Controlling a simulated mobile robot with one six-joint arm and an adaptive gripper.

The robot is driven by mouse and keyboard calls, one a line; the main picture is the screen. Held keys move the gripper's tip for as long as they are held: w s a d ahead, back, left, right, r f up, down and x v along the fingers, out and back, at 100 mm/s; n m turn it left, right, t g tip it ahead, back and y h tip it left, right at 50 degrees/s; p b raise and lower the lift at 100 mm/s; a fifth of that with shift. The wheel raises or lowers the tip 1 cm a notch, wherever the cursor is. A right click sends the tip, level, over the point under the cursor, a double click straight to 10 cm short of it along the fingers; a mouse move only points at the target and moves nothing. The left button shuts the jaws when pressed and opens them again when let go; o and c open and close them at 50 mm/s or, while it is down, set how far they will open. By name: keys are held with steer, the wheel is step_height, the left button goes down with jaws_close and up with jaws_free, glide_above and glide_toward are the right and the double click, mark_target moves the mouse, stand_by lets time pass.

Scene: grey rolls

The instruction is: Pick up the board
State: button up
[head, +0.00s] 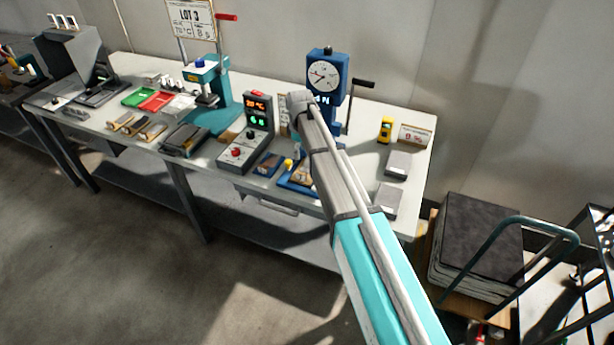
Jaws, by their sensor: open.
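I cannot tell for certain which thing is the board. A small flat brown piece lies on a blue holder (297,184) near the front edge of the bench, partly hidden by my arm. Another small flat blue-and-brown piece (268,163) lies just left of it. My arm reaches up from the lower right across the bench, its grey joint in front of the blue dial gauge stand. My gripper is not visible; the arm hides what is behind it.
The bench (225,172) carries a control box (246,146) with lit digits, a blue dial gauge stand (325,72), a teal press (216,112), red (156,102) and green trays (138,96), and grey blocks (398,164). A loaded cart (482,240) stands right. Floor in front is clear.

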mark_target(301, 173)
steer(key=shift+f+b, duration=2.7)
steer(key=shift+f, duration=0.3)
steer(key=shift+f, duration=0.1)
steer(key=shift+f+b, duration=2.5)
steer(key=shift+b, duration=0.1)
jaws_close()
